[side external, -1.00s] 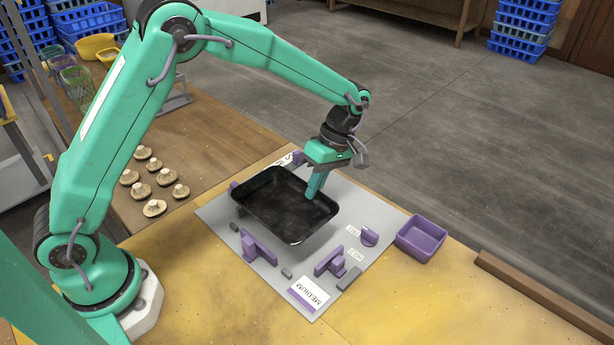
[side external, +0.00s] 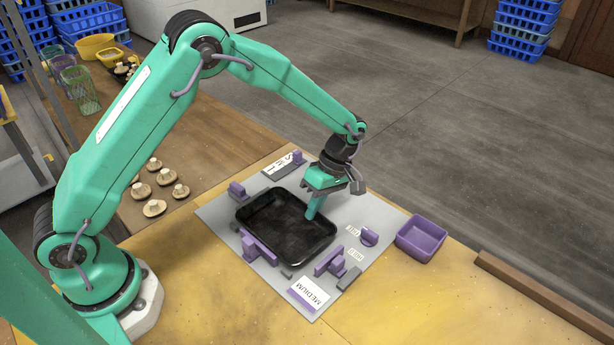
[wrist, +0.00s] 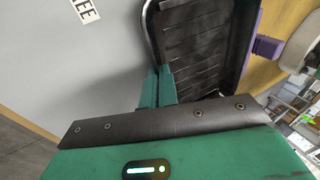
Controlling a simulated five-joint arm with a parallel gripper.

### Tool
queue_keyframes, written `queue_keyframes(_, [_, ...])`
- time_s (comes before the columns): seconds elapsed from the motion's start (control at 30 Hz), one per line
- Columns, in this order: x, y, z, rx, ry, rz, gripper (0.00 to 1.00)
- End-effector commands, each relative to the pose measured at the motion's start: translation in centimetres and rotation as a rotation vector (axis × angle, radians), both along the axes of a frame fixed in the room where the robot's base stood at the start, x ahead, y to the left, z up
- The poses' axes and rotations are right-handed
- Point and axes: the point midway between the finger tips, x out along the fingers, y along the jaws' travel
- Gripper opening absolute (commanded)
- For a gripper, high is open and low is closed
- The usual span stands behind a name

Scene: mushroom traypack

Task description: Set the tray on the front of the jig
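The black tray (side external: 285,228) is level and low over the middle of the grey jig plate (side external: 375,215), between purple jig blocks (side external: 258,248) on its near side and another purple block (side external: 237,190) at its far left. Whether its base touches the plate I cannot tell. My gripper (side external: 312,213) is shut on the tray's right rim, fingers pointing down. In the wrist view the fingers (wrist: 158,90) close over the rim of the tray (wrist: 195,45), whose ribbed inside is empty. A white MEDIUM label (side external: 309,292) lies at the jig's near edge.
A small empty purple bin (side external: 421,238) stands right of the jig. Several mushrooms (side external: 154,208) lie on the wooden table at left. A brown rail (side external: 540,295) runs along the right edge. More purple blocks (side external: 330,260) rise from the plate.

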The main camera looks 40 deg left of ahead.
Motion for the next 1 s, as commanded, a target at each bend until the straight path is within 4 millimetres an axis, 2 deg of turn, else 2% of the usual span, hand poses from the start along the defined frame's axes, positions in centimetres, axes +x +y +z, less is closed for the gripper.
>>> queue_keyframes(0.33, [0.0,0.0,-0.3,0.0,0.0,0.0,0.0])
queue_keyframes(0.43, [0.0,0.0,-0.3,0.0,0.0,0.0,0.21])
queue_keyframes(0.47, [0.0,0.0,-0.3,0.0,0.0,0.0,0.23])
queue_keyframes(0.77, [0.1,0.0,-0.2,-0.001,-0.004,0.001,0.23])
queue_keyframes(1.0, [0.6,-0.1,1.2,-0.001,-0.005,0.001,0.23])
